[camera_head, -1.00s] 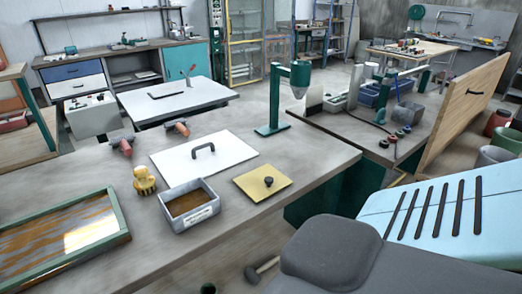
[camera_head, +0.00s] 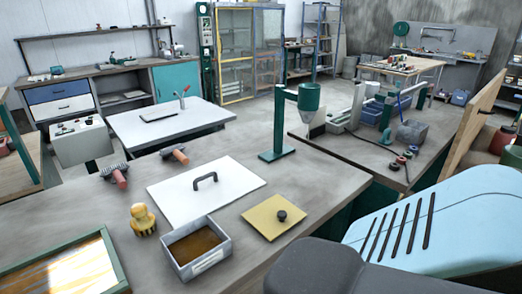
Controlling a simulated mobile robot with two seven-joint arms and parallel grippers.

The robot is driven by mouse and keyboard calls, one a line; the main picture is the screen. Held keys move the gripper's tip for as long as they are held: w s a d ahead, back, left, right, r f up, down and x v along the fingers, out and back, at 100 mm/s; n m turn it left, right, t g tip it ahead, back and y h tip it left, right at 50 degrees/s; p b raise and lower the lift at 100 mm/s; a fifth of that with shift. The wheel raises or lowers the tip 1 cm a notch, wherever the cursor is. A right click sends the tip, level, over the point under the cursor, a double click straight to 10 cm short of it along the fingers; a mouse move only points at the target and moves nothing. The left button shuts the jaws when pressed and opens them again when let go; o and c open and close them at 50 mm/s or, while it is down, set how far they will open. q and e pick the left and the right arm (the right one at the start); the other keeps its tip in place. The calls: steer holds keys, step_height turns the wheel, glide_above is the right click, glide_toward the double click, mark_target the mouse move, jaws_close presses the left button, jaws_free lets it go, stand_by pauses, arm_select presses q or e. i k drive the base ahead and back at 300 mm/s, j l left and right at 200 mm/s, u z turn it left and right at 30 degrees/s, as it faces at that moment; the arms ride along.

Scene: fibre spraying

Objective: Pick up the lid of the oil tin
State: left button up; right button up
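The oil tin (camera_head: 210,263) is an open grey rectangular tin with brown contents and a pale label, near the front edge of the long grey table. A flat yellow square lid with a dark round knob (camera_head: 274,216) lies on the table just right of the tin, apart from it. The tin's top is uncovered. Neither of my grippers shows in the head view.
A white panel with a dark handle (camera_head: 205,189) lies behind the tin. A yellow brush-like object (camera_head: 142,219) stands left of it. A green-framed tray (camera_head: 108,250) is at the lower left. A green stand (camera_head: 277,154) rises at the table's back right.

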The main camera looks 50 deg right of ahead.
mark_target(274, 212)
steer(key=i+z, duration=0.25)
steer(key=z, duration=1.85)
